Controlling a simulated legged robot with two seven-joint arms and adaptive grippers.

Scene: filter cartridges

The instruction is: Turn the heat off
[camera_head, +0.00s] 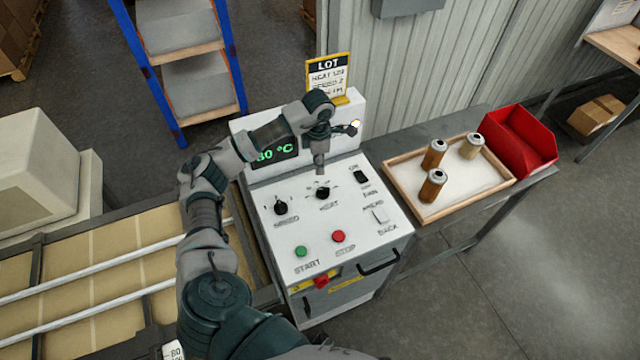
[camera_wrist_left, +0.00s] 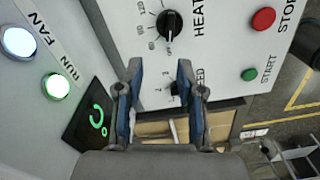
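The black HEAT knob (camera_head: 323,193) sits on the sloped white control panel (camera_head: 350,225), with scale marks around it. It also shows in the left wrist view (camera_wrist_left: 170,24), just beyond my fingertips, and its pale pointer mark appears to face the lower side of the picture. My left gripper (camera_head: 319,168) hangs over the panel just behind and above the knob, apart from it as far as I can tell. Its two blue-lined fingers (camera_wrist_left: 159,68) are spread with nothing held. The green display (camera_head: 275,153) reads about 80 °C, partly covered by my arm. My right gripper is not in view.
The SPEED knob (camera_head: 280,207), green START (camera_head: 301,252) and red STOP (camera_head: 338,237) buttons, and FAN switch (camera_head: 361,177) surround the knob. A tray (camera_head: 395,184) of cartridges and a red bin (camera_head: 520,140) stand right. A conveyor (camera_head: 110,265) lies left.

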